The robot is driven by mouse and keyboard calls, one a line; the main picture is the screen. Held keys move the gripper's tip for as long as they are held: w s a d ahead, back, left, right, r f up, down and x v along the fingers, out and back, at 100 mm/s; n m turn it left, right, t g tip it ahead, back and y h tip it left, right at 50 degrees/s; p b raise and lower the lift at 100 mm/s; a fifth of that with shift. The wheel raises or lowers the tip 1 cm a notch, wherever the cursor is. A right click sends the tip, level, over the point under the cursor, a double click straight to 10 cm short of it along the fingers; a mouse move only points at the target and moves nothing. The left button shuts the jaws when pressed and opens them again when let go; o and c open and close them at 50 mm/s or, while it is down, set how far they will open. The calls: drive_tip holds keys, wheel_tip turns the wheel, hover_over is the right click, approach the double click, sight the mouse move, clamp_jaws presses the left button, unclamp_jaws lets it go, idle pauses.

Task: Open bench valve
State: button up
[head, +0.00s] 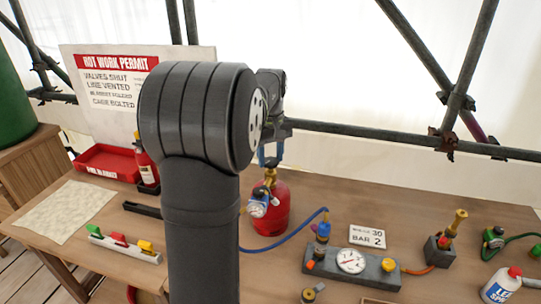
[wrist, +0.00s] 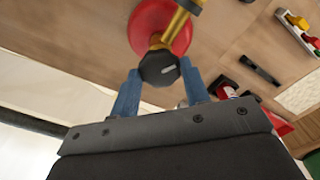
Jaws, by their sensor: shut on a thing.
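A red gas cylinder (head: 268,212) stands upright on the bench, with brass fittings and a round gauge (head: 257,208) at its top. My gripper (head: 270,157) is over the cylinder's top, its blue fingers pointing down; my own arm hides part of the view. In the wrist view, a round black knob (wrist: 158,68) with a white mark sits on the brass fitting above the red cylinder (wrist: 146,28). The gripper is shut on this knob, one finger on each side. A blue-topped brass fitting (head: 322,230) stands farther right, where the blue hose ends.
A grey block with a gauge (head: 350,262), a brass torch (head: 454,224) and a white bottle (head: 501,285) stand to the right. A fire extinguisher (head: 147,165), red tray (head: 105,160) and tagged rack (head: 125,248) are left. Scaffold tubes (head: 400,141) cross behind.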

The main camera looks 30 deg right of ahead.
sight(271, 161)
drive_tip(key=shift+n, duration=0.3)
drive_tip(key=o, duration=1)
drive_tip(key=shift+r, duration=0.1)
wheel_tip(271, 161, up, 17)
drive_tip(key=shift+r, duration=0.1)
idle(0.4)
wheel_tip(271, 161, down, 18)
drive_tip(key=shift+r, duration=0.25)
idle(0.3)
drive_tip(key=shift+r, duration=0.1)
